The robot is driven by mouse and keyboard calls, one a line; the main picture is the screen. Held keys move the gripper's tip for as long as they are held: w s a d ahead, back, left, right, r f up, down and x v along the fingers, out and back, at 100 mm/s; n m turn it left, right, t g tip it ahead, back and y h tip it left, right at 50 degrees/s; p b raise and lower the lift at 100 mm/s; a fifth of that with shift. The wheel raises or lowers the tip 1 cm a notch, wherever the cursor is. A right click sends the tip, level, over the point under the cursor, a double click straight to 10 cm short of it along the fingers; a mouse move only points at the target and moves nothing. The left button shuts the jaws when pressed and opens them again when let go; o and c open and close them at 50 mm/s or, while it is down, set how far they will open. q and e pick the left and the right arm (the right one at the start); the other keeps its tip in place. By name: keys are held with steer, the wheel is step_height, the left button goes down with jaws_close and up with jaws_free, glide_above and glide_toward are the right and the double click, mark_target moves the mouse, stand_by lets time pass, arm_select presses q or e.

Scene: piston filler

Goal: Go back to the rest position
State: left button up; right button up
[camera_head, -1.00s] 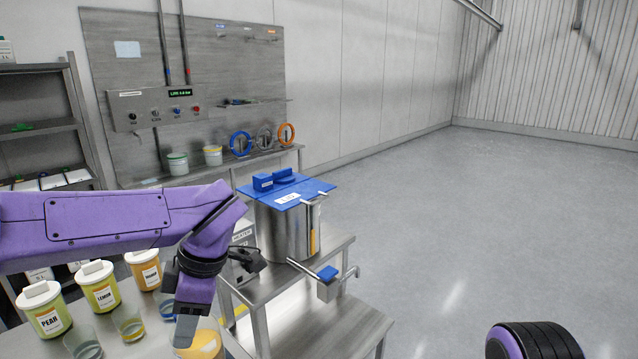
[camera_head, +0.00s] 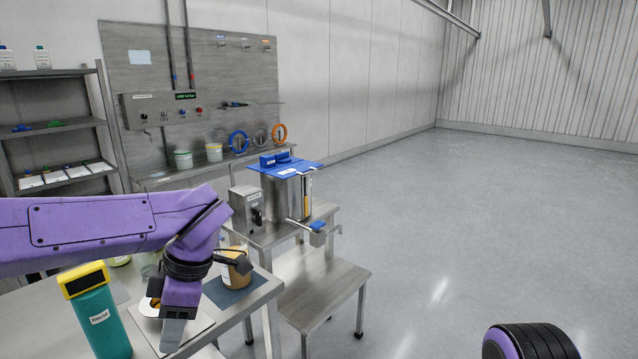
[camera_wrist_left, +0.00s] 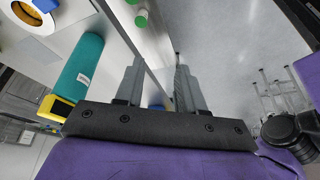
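My left gripper (camera_head: 172,330) hangs down at the end of the purple arm, above the front table on the left of the head view. In the left wrist view its two grey fingers (camera_wrist_left: 158,85) are apart with nothing between them. A teal bottle with a yellow and black top (camera_head: 100,318) stands left of the gripper. It also shows in the left wrist view (camera_wrist_left: 80,68), beside the fingers and not held. My right gripper is not in view; only a black and purple round part of mine shows at bottom right.
A jar with an orange label (camera_head: 236,268) stands on a dark blue mat (camera_head: 228,296) near the table edge. Beyond it are a steel hopper (camera_head: 283,200) with a blue lid (camera_head: 285,166) and a low metal step (camera_head: 330,290). The floor (camera_head: 470,220) on the right is clear.

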arm_select(q)
steer(key=w+a+f+n+t+y, duration=0.2)
steer(key=w+a+t+y, duration=0.2)
steer(key=w+a+t, duration=0.15)
step_height(320, 180, down, 14)
steer(key=w+a+f+m+t, duration=0.1)
steer(key=a+m+t, duration=0.1)
steer(key=m+t, duration=0.35)
steer(key=s+d+f+m+h, duration=0.2)
steer(key=s+f+m, duration=0.4)
steer(key=f, duration=0.5)
steer(key=s+f+m+g, duration=0.2)
steer(key=s+f, duration=0.2)
steer(key=s, duration=0.4)
steer(key=s+a+f+m+g+h, duration=0.1)
steer(key=s+f, duration=0.3)
steer(key=s, duration=0.4)
steer(key=s+a+f+m+g+h, duration=0.1)
steer(key=s+f+m+g, duration=0.1)
steer(key=s+f, duration=0.3)
steer(key=s+g, duration=0.1)
steer(key=s, duration=0.2)
steer(key=shift+m, duration=0.35)
steer(key=shift+a, duration=0.1)
